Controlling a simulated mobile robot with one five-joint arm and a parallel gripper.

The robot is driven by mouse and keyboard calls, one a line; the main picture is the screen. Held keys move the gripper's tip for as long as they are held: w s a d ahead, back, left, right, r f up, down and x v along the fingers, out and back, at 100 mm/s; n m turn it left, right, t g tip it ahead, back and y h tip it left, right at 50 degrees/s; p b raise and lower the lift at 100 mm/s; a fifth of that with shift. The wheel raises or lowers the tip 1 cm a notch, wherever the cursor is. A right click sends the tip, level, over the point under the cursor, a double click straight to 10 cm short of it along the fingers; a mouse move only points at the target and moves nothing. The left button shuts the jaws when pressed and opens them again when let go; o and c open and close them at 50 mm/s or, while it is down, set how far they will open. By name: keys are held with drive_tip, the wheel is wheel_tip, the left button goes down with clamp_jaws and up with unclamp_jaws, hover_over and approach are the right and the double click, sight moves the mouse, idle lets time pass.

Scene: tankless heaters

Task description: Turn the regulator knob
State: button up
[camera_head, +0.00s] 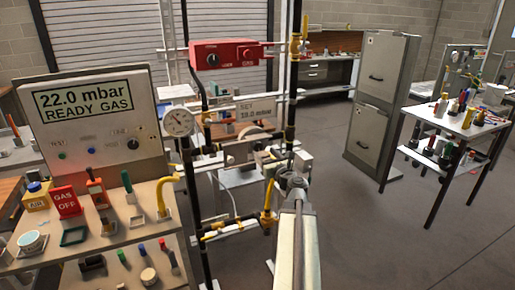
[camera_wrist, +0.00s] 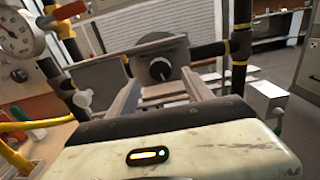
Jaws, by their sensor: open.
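The regulator knob (camera_wrist: 160,69) is dark and round with a white pointer mark, on the grey front of the regulator (camera_wrist: 158,49) in the wrist view. My gripper (camera_wrist: 161,80) is open. Its two fingers lie to the left and right of the knob in that picture, with nothing held between them. I cannot tell whether the fingertips reach the knob or stop short of it. In the head view my gripper (camera_head: 291,181) is in front of the pipework, and I cannot make out the knob there.
A round gauge (camera_head: 178,122) stands left of the regulator. The display panel (camera_head: 92,125) reads 22.0 mbar, READY GAS. A red control box (camera_head: 223,54) hangs above. Yellow-fitted pipes (camera_head: 267,218) run close by my arm. A tool cart (camera_head: 440,117) stands right; open floor lies between.

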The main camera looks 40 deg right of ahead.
sight(258, 147)
drive_tip(key=x, duration=0.6)
drive_tip(key=shift+w+d, duration=0.1)
drive_tip(key=shift+w, duration=0.15)
drive_tip(key=shift+s, duration=0.1)
clamp_jaws()
drive_tip(key=shift+n, duration=0.3)
drive_tip(key=n, duration=0.3)
drive_tip(key=shift+f+n, duration=0.1)
drive_tip(key=shift+n, duration=1.8)
